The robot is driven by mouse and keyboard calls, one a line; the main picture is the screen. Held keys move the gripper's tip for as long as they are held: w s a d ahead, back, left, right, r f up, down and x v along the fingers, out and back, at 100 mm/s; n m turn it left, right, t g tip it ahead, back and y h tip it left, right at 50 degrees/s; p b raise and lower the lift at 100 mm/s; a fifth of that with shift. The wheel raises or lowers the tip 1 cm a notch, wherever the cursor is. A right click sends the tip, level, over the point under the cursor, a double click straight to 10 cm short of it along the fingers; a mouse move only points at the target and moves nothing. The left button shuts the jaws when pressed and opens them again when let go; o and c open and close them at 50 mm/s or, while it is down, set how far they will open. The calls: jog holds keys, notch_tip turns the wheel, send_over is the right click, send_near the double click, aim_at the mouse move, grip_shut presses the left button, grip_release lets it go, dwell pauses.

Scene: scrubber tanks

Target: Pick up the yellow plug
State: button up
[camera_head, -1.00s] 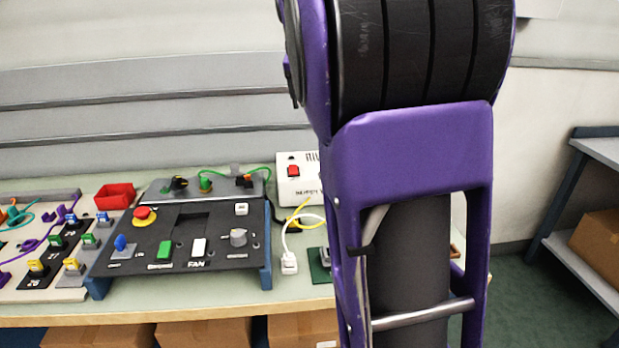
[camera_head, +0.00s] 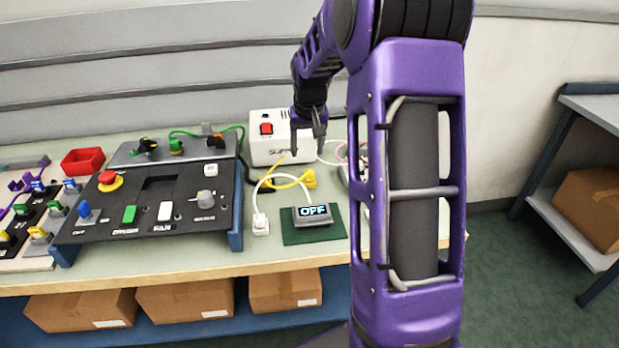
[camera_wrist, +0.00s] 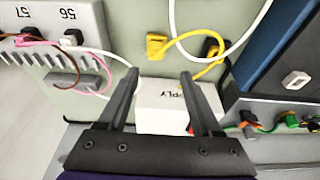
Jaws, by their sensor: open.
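The yellow plug (camera_head: 308,179) lies on the bench behind the green mat, with a yellow cable looping away to its left. It also shows in the wrist view (camera_wrist: 156,46), beyond my fingertips and slightly left of centre. My gripper (camera_head: 307,146) is above the bench in front of the white supply box (camera_head: 268,150), above and behind the plug and apart from it. In the wrist view my gripper (camera_wrist: 160,74) is open, with nothing between its two fingers. The supply box partly shows beneath and between the fingers there.
A white plug (camera_head: 261,225) on a white cable lies left of the green mat (camera_head: 287,236), which carries a display reading OFF (camera_head: 313,213). The black fan panel (camera_head: 140,222) stands to the left. A white socket strip (camera_wrist: 50,60) with plugs is beside the gripper.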

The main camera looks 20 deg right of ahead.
aim_at(309, 172)
jog(key=x, duration=0.9)
jog(key=shift+s+d+f+b, duration=0.2)
jog(key=shift+d+b, duration=0.1)
jog(key=shift+d, duration=0.1)
jog(key=shift+r, duration=0.15)
grip_shut()
